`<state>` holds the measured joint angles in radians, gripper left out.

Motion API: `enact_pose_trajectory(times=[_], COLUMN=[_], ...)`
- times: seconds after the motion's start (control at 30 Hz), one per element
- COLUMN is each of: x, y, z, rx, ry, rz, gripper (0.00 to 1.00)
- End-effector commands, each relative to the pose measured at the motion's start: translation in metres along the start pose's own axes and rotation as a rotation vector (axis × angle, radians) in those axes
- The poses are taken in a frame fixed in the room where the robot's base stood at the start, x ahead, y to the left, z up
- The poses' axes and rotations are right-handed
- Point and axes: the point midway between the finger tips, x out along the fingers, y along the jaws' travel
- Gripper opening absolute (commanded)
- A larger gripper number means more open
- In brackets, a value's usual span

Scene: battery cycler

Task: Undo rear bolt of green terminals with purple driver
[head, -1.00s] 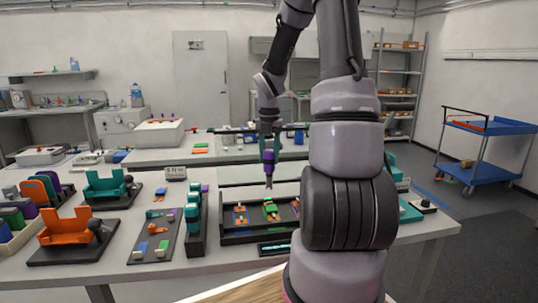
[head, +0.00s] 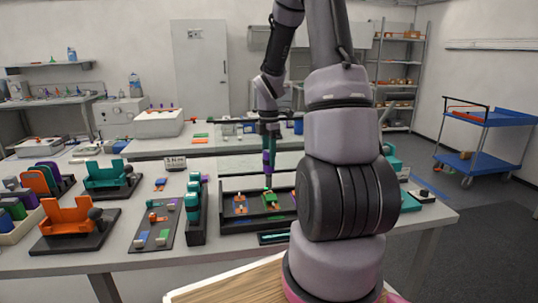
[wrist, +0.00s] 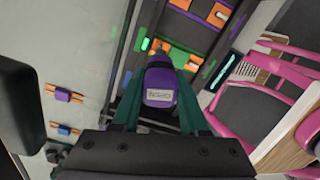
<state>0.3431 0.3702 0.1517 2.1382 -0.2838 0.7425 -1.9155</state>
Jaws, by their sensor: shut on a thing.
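My gripper (head: 268,152) is shut on the purple driver (head: 268,168), which hangs upright with its tip down. In the wrist view the driver's purple body (wrist: 160,88) with a white label sits between the teal fingers. The green terminals (head: 270,200) lie in the black tray (head: 228,227), right below the driver; they also show in the wrist view (wrist: 182,56), just past the driver. The tip is at or just above the green terminals; I cannot tell whether it touches a bolt. The driver body hides the rear bolt.
Orange terminals (head: 240,205) lie left of the green ones in the tray. A teal rack (head: 194,205) stands close on the left, then a dark board with small parts (head: 158,225). Orange (head: 70,220) and teal (head: 108,178) fixtures stand further left.

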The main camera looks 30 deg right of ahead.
Motion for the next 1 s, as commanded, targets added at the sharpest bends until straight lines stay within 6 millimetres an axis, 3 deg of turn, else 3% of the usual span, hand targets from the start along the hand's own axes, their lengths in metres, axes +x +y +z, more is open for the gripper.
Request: enact_pose_trajectory(times=[1.0], x=[0.0058], y=[-0.0001], z=[0.0004], rx=[-0.001], ry=[0.0], rz=[0.0], gripper=[0.0])
